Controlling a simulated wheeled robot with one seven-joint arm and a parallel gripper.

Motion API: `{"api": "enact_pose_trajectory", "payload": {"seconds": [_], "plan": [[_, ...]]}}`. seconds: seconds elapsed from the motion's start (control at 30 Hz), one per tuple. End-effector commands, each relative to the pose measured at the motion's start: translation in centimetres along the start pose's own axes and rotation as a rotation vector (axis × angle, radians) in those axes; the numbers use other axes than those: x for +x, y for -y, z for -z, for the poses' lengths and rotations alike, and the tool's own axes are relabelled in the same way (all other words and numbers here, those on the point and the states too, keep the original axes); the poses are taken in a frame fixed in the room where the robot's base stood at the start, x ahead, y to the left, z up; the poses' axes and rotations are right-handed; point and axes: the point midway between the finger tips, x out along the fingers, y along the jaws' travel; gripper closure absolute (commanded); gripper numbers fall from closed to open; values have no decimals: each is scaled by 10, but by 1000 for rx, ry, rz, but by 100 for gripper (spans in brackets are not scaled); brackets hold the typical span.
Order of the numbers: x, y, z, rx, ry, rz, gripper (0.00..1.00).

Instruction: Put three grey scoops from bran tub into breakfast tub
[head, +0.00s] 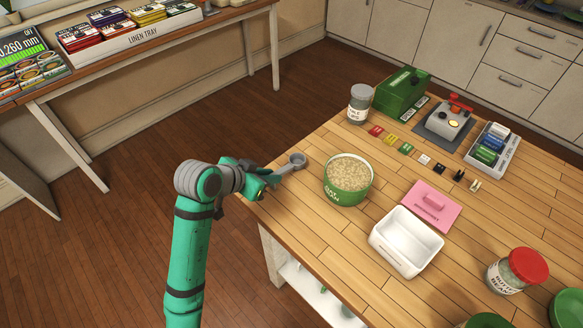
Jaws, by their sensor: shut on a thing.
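My gripper (268,178) is shut on the grey scoop (297,160), near the left edge of the wooden table. The scoop's round bowl points right, a little left of the bran tub and apart from it. I cannot tell whether the bowl holds anything. The green bran tub (346,196) stands upright and open, filled nearly to the rim with pale flakes. The white rectangular tub (393,256), which seems to be the breakfast tub, stands open to its right and looks empty inside. A pink lid (437,211) with a handle lies behind it.
A grey-lidded jar (359,104), green box (402,94), grey device (444,123) and battery tray (492,151) stand at the back. Small coloured pieces lie in a row before them. A red-lidded jar (517,270) stands at right. Table between the tubs is clear.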

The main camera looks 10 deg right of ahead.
Motion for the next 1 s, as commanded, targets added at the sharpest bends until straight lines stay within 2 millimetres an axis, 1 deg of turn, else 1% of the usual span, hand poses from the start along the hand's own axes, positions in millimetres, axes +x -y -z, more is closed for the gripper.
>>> {"api": "enact_pose_trajectory", "payload": {"seconds": [0.27, 0.7, 1.0], "plan": [[-3, 2, 0, -3, 0, 3, 100], [-9, 0, 10, 0, -1, 0, 100], [-10, 0, 10, 0, 0, 0, 100]]}}
